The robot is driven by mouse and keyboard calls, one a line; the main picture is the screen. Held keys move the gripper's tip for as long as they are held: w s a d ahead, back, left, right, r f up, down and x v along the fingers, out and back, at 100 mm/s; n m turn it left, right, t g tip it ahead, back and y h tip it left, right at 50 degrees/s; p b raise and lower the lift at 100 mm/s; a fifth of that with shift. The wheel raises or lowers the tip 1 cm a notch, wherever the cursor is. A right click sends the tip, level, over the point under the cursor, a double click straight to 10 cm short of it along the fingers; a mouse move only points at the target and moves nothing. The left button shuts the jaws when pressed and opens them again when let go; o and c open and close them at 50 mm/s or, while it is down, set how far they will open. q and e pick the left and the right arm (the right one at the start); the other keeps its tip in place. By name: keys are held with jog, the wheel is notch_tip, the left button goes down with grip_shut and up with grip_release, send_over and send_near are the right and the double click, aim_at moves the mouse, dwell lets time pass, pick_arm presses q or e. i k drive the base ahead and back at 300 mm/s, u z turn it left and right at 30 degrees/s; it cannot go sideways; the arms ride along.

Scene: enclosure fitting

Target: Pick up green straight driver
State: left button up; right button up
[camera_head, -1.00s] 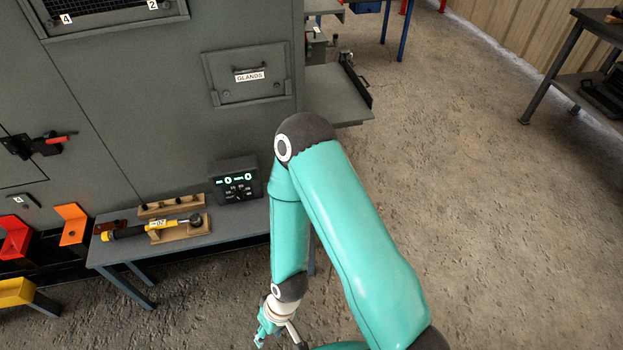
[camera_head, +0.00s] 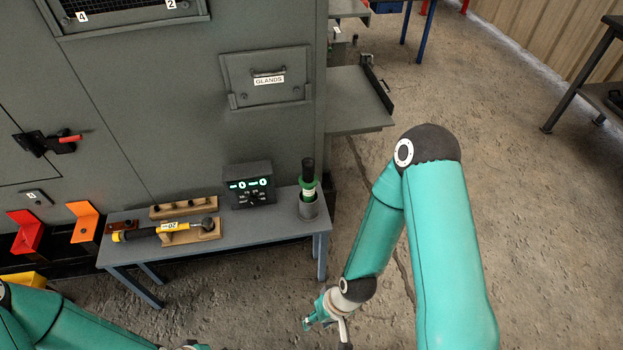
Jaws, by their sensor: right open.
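The green straight driver (camera_head: 308,182) stands upright in a grey cup (camera_head: 309,208) at the right end of the low grey bench (camera_head: 250,231). It has a black grip on top and a green collar. My right gripper (camera_head: 325,325) hangs low over the floor, in front of the bench and apart from the driver. It is open and empty. My left arm (camera_head: 60,320) enters at the lower left; its gripper is not clearly shown.
On the bench are a black device with green displays (camera_head: 249,184), a yellow-black torque tool (camera_head: 165,229) on a wooden rest, and a wooden block (camera_head: 184,206). The grey cabinet (camera_head: 200,120) rises behind. Open floor lies to the right (camera_head: 540,220).

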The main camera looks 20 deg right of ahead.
aim_at(309, 180)
jog(key=z, duration=0.05)
jog(key=i, duration=0.85)
jog(key=u, duration=0.1)
